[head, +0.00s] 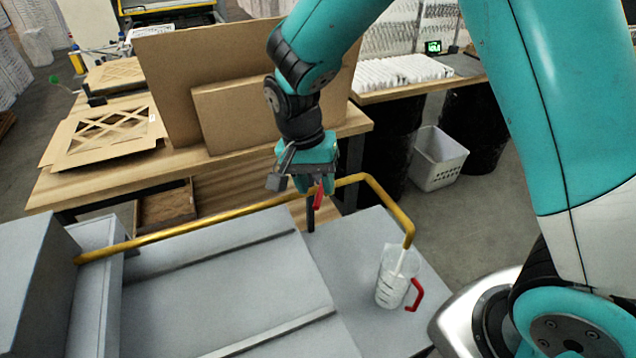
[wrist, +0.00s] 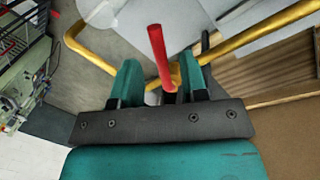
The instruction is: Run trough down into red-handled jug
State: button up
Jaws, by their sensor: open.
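A clear jug (head: 391,285) with a red handle (head: 415,294) stands upright on the grey surface, under the down-turned end of a yellow pipe (head: 215,221). A pale streak shows between pipe end and jug; I cannot tell whether it is flowing liquid. The pipe starts at a grey box-like unit (head: 95,290) on the left; the trough's inside is not clear. A red lever (head: 319,194) sits on the pipe below my gripper (head: 302,181). In the wrist view the red lever (wrist: 158,52) stands between the two apart fingers of my open gripper (wrist: 161,76).
A wooden bench (head: 105,187) behind carries cardboard panels (head: 240,115) and a lattice-cut card frame (head: 110,135). A white basket (head: 437,160) stands on the floor at the back right. The grey top around the jug is clear.

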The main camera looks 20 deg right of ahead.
jog(key=shift+s+d+f, duration=0.1)
jog(key=shift+d+f, duration=0.05)
jog(key=shift+f, duration=0.7)
jog(key=shift+c, duration=0.4)
grip_shut()
